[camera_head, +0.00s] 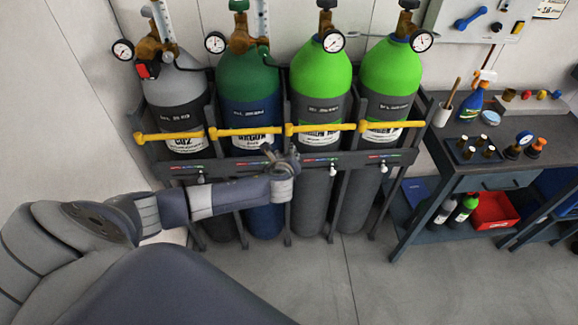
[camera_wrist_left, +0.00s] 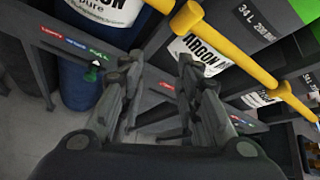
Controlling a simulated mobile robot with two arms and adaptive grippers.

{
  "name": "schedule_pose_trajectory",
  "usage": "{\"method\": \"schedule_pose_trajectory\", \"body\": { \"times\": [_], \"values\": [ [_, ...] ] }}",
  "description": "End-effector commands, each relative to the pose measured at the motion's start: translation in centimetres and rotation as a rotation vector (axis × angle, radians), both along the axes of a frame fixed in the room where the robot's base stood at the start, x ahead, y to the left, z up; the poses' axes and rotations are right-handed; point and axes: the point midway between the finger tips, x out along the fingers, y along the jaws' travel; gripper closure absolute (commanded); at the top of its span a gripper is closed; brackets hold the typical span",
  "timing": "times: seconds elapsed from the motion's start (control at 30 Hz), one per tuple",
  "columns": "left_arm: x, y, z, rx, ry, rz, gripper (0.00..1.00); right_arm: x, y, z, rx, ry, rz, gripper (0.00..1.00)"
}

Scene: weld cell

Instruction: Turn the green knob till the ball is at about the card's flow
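A flowmeter tube (camera_head: 263,18) stands on the brass regulator of the dark green argon cylinder (camera_head: 243,70). A second flowmeter tube (camera_head: 163,20) stands on the grey CO2 cylinder (camera_head: 172,85), with a red knob (camera_head: 148,70) below it. No ball can be made out at this size. My left gripper (camera_head: 287,160) is low before the rack, below the yellow bars. In the left wrist view its fingers (camera_wrist_left: 162,62) are apart with nothing between them. My right gripper is not in view.
Two bright green cylinders (camera_head: 322,75) stand to the right in the same rack. Yellow bars (camera_head: 320,128) cross the cylinders' fronts. A partly cut-off white sheet with "16" (camera_head: 550,8) is at the top right. A cluttered workbench (camera_head: 470,175) stands at the right. The floor in front is clear.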

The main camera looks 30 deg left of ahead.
Motion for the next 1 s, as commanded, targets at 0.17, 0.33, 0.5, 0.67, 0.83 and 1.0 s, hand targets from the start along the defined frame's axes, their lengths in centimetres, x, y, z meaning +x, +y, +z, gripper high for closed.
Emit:
{"method": "schedule_pose_trajectory", "body": {
  "times": [0.17,0.33,0.5,0.67,0.83,1.0],
  "values": [
    [-0.8,-0.1,-2.6,-0.071,0.012,0.033,0.69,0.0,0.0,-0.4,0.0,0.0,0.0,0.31],
    [-1.1,-0.2,-3.8,-0.104,0.018,0.049,0.69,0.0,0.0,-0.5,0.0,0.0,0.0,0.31],
    [-1.2,-0.2,-4.0,-0.112,0.019,0.053,0.69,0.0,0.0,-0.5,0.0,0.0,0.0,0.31],
    [-1.2,-0.2,-4.0,-0.112,0.019,0.052,0.69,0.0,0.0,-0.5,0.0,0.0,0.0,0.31],
    [-1.2,-0.2,-3.9,-0.11,0.018,0.052,0.69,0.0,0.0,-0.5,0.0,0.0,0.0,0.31],
    [-1.5,-0.3,-4.9,-0.13,0.025,0.063,0.69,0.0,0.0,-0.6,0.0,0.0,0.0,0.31]
  ]
}}
